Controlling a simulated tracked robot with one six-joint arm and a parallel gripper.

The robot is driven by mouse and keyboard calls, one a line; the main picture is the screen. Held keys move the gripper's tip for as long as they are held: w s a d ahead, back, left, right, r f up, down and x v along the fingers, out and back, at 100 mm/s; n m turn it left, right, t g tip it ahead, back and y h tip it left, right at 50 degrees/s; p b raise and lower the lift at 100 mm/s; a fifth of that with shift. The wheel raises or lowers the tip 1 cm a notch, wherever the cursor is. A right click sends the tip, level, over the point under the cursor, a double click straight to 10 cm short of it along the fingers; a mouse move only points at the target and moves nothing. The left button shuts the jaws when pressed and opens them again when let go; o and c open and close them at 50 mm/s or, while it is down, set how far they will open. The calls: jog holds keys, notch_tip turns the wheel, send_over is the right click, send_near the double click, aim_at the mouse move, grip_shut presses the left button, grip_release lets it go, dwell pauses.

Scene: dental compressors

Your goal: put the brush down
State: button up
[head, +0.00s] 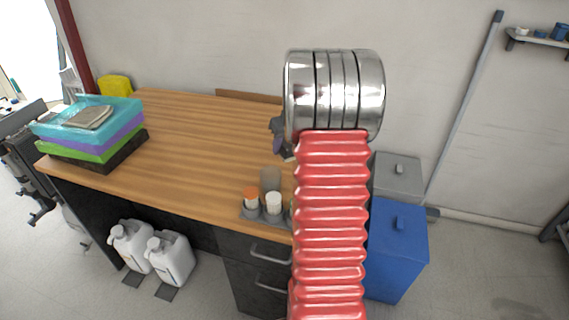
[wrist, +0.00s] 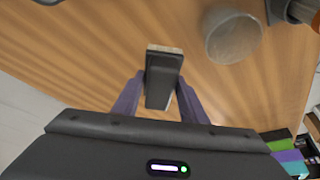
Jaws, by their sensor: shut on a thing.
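The brush (wrist: 163,72) has a dark body and a pale bristle edge. In the wrist view it sits between the two purple fingers of my gripper (wrist: 160,88), which is shut on it. The wooden tabletop (wrist: 85,55) lies behind the brush; I cannot tell whether the brush touches it. In the head view my red arm hides most of my gripper (head: 279,133), and only its left side shows over the right part of the tabletop (head: 180,130). The brush cannot be made out clearly there.
A translucent cup (wrist: 232,36) stands close to the brush; it also shows in the head view (head: 270,179). An orange-capped bottle (head: 251,200) and a white bottle (head: 273,204) stand in a grey holder at the front edge. Stacked trays (head: 92,130) fill the left end. The table's middle is clear.

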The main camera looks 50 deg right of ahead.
jog(key=shift+f, duration=1.6)
jog(key=shift+f, duration=1.85)
jog(key=o, duration=0.9)
jog(key=shift+f, duration=0.1)
jog(key=v, duration=1.2)
